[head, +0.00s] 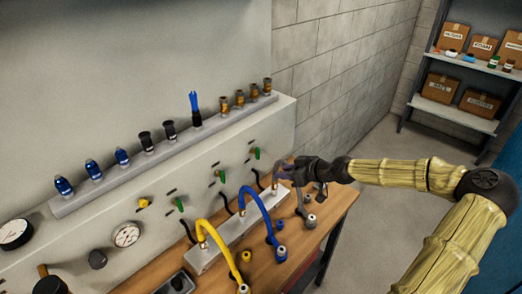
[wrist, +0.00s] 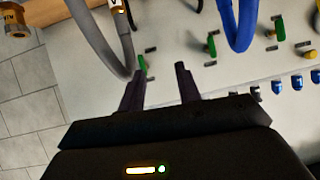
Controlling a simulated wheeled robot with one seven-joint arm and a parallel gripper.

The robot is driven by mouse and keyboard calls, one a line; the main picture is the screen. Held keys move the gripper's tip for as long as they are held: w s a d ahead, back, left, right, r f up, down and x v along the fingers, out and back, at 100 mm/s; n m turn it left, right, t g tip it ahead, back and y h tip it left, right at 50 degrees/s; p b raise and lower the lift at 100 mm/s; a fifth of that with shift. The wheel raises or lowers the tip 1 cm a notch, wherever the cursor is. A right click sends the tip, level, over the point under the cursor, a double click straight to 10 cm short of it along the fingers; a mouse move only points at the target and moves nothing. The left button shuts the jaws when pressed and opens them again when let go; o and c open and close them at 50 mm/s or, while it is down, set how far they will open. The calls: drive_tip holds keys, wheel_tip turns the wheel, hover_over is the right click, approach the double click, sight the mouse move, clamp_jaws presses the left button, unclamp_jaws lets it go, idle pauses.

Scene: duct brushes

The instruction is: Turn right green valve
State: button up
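The right green valve (head: 257,153) is a small green handle on the pale wall panel, rightmost of the three green handles in the head view. In the wrist view, which is turned around, it is the leftmost green handle (wrist: 143,64). My gripper (wrist: 158,70) is open and empty, its two dark fingers apart and pointing toward the panel. The valve shows close to the left fingertip, partly between the fingers; the remaining depth is hard to tell. In the head view my gripper (head: 285,170) is in front of and slightly right of the valve, above the bench.
A grey hose (wrist: 98,35) arches close to my gripper. A blue hose (head: 258,198) and a yellow hose (head: 215,232) stand on the wooden bench (head: 220,268). Middle (head: 221,176) and left (head: 180,204) green valves are on the panel. A ledge (head: 235,117) with several fittings runs above.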

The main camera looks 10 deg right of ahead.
sight(259, 153)
drive_tip(key=d+r, duration=0.1)
drive_tip(key=w+d+r+t, duration=0.1)
drive_tip(key=d+r+t, duration=0.1)
drive_tip(key=d, duration=0.1)
drive_tip(key=shift+w+r, duration=0.25)
drive_tip(key=p+x, duration=0.5)
drive_tip(key=x, duration=1.1)
drive_tip(key=shift+w+a+f+p, duration=0.1)
drive_tip(key=shift+w+a+p, duration=0.05)
drive_tip(key=shift+w+p, duration=0.15)
drive_tip(key=shift+w+a+f, duration=0.1)
drive_tip(key=shift+w+f, duration=0.05)
drive_tip(key=shift+f, duration=0.1)
drive_tip(key=shift+a, duration=0.1)
drive_tip(key=shift+c, duration=0.4)
drive_tip(key=shift+w, duration=0.1)
clamp_jaws()
